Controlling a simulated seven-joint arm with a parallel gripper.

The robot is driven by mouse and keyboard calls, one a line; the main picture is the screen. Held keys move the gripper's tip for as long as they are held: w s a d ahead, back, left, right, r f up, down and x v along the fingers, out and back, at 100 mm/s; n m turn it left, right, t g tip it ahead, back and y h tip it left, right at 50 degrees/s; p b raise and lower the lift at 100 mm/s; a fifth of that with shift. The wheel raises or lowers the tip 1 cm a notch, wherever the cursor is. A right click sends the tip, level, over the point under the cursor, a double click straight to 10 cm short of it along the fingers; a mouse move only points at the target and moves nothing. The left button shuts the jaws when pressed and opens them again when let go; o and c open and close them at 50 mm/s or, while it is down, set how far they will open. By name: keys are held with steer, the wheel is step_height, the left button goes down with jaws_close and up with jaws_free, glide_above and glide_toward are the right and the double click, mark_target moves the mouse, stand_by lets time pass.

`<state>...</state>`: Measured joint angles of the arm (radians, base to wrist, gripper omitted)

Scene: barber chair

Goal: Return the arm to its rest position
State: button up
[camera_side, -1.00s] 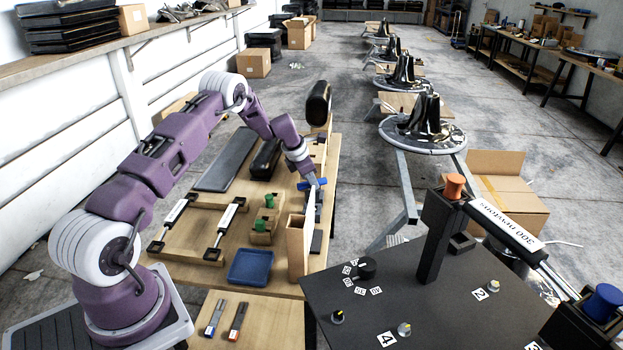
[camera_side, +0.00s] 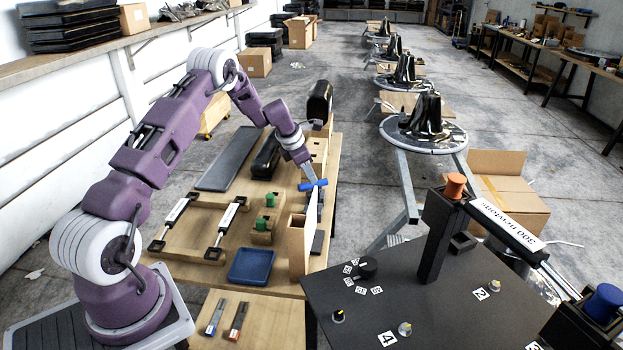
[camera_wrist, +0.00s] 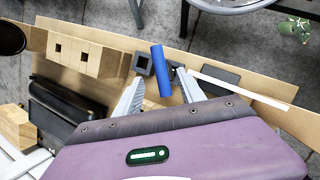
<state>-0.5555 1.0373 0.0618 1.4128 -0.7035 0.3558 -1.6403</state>
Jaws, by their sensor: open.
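My gripper (camera_side: 311,174) is open and hangs over the far right part of the wooden bench, just above a blue cylinder (camera_side: 314,186). In the wrist view my gripper (camera_wrist: 160,77) shows its two grey fingers spread, with the blue cylinder (camera_wrist: 161,70) between and beyond them. The cylinder lies crosswise at the top of a thin pale upright panel (camera_side: 311,212). I cannot tell whether the fingers touch it. My arm reaches from its base at left, bent high over the bench.
Green pegs in wooden blocks (camera_side: 261,225), a blue tray (camera_side: 251,265) and a wooden box (camera_side: 299,245) stand on the bench (camera_side: 222,180). A black padded piece (camera_side: 319,101) rises at the far end. A black control panel (camera_side: 385,290) is at front right.

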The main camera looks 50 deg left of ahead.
steer(key=s+d+r+m, duration=0.35)
steer(key=d+r, duration=0.25)
steer(key=r, duration=0.2)
steer(key=s+d+r+m+h, duration=0.1)
steer(key=s+d+r+m, duration=0.1)
steer(key=d+r+m, duration=0.4)
steer(key=s+d+r+m, duration=0.3)
steer(key=d+r+m, duration=0.1)
steer(key=d+r, duration=0.4)
steer(key=s+d+r+m, duration=0.3)
steer(key=s+d+m, duration=0.25)
steer(key=s, duration=0.45)
steer(key=s+d+r+m, duration=0.45)
steer(key=s+m, duration=0.25)
steer(key=s, duration=0.3)
steer(key=s+d+f+m, duration=0.1)
steer(key=s+f+m, duration=0.2)
steer(key=s+m, duration=0.3)
steer(key=s, duration=0.4)
steer(key=shift+s+f+m, duration=0.3)
steer(key=shift+s+f, duration=0.1)
steer(key=shift+d, duration=0.1)
